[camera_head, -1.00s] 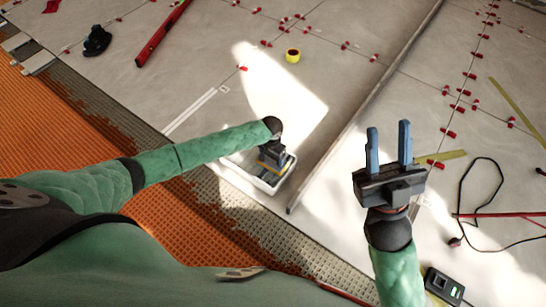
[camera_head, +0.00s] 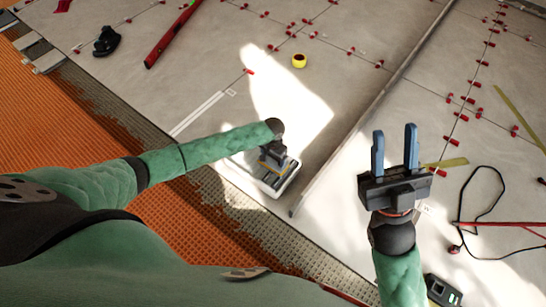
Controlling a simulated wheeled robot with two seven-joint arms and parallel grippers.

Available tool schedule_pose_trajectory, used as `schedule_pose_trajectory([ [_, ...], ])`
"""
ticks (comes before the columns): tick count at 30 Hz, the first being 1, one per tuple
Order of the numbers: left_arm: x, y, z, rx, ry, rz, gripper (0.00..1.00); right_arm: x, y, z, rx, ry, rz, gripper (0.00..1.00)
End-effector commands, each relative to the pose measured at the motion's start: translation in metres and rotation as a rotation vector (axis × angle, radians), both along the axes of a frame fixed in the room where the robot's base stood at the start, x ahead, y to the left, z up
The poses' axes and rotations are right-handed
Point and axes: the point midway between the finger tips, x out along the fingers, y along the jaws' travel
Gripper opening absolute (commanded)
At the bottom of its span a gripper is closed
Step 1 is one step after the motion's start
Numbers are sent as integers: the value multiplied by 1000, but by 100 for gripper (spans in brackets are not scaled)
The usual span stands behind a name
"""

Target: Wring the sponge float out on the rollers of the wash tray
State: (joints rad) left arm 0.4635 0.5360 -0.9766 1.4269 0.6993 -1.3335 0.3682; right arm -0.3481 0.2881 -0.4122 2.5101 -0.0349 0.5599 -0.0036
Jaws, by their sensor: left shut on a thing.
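The white wash tray (camera_head: 283,187) stands on the grey tiles near their front edge, in the middle of the head view. The sponge float (camera_head: 273,167), with a thin yellow-orange layer showing, is at the tray. My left gripper (camera_head: 272,152) points down over the tray and is shut on the float. My own wrist hides the float's handle and part of the tray. The rollers are too small and too covered to make out. My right gripper (camera_head: 395,150) is open and empty, fingers pointing up the picture, to the right of the tray.
A long metal straightedge (camera_head: 350,130) lies just right of the tray. A yellow tape roll (camera_head: 299,61), a red level (camera_head: 172,36) and a black tool (camera_head: 107,41) lie farther back. Red clips line the tile joints. A dark cable (camera_head: 463,205) lies at right. Orange matting fills the left.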

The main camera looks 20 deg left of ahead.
Motion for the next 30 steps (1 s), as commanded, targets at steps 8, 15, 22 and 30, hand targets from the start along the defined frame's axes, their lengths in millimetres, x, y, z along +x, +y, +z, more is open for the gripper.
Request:
schedule_pose_trajectory([
  [8,0,-1,24,-1,-1,0,39,0,0,27,0,0,0,36],
  [15,0,-1,40,-1,-1,0,39,0,0,46,0,0,0,36],
  [22,0,-1,53,-1,-1,0,39,0,0,62,0,0,0,36],
  [30,1,-1,52,-1,-1,0,39,0,0,61,0,0,0,36],
])
